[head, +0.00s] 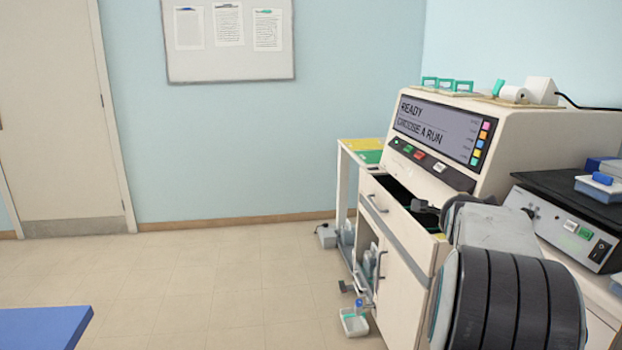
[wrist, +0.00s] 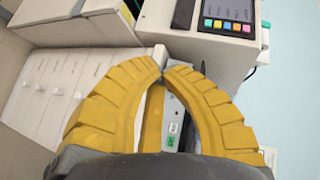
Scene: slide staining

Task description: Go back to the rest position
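My gripper (wrist: 164,73) shows in the wrist view as two yellow ribbed fingers. They bow outward and their tips come together, with nothing visible held between them. Behind the fingertips is the cream staining machine with its dark screen (wrist: 228,9). In the head view my arm fills the lower right in front of the machine, and its fingers cannot be made out there. The machine's screen (head: 440,128) reads "READY CHOOSE A RUN". A drawer (head: 405,205) below the screen stands open at the top of the cabinet.
A black-topped device (head: 565,220) with a blue box (head: 600,185) stands at the right. A small white tray (head: 354,322) sits low by the cabinet (head: 402,275). A blue surface (head: 40,328) is at the lower left. The floor (head: 200,285) between is clear.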

